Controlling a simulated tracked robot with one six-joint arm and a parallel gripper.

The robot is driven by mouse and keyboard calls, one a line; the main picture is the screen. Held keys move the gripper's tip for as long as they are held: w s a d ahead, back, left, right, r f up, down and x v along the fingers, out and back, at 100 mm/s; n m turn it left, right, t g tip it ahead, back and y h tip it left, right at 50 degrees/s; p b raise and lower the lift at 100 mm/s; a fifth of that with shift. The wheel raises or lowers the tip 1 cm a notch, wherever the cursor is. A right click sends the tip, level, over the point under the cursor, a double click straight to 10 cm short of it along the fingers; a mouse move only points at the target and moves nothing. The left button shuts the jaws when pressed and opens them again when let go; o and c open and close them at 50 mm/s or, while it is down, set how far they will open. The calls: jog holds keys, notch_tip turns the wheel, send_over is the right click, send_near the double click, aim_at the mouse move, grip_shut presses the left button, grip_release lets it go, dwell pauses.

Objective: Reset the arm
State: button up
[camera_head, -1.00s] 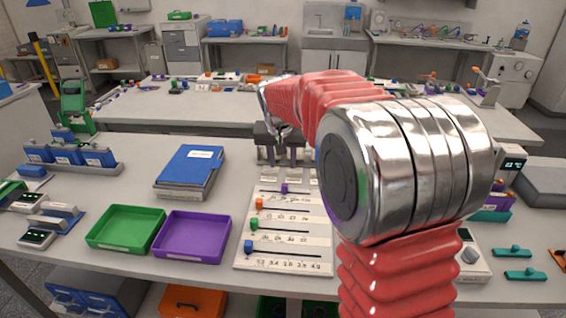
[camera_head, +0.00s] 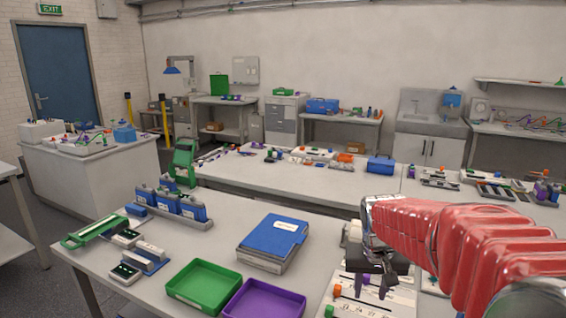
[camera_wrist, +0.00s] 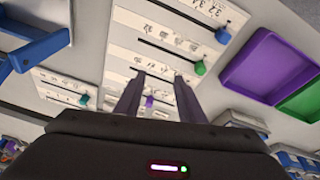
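My arm, with red ribbed sleeves, reaches in from the lower right of the head view. My gripper (camera_head: 376,287) hangs above the white slider board (camera_head: 398,299) on the near table. In the wrist view my gripper (camera_wrist: 159,80) shows two dark fingers apart with a gap between them and nothing held. The slider board (camera_wrist: 165,45) lies beyond the fingertips, with a green knob (camera_wrist: 200,67), a blue knob (camera_wrist: 223,36) and a purple knob (camera_wrist: 149,102) in its slots. Parts of the board are hidden by the gripper.
A green tray (camera_head: 204,284) and a purple tray (camera_head: 262,300) sit left of the board. A blue binder (camera_head: 273,237) lies behind them. A second table (camera_head: 300,188) stands behind.

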jog(key=s+a+r+n+t, duration=0.1)
jog(key=s+a+r, duration=0.1)
jog(key=s, duration=0.9)
jog(key=s+a+r+n+t+y, duration=0.1)
jog(key=s+a+r, duration=0.2)
jog(key=s, duration=0.8)
jog(key=shift+s+t, duration=0.4)
dwell(2.3)
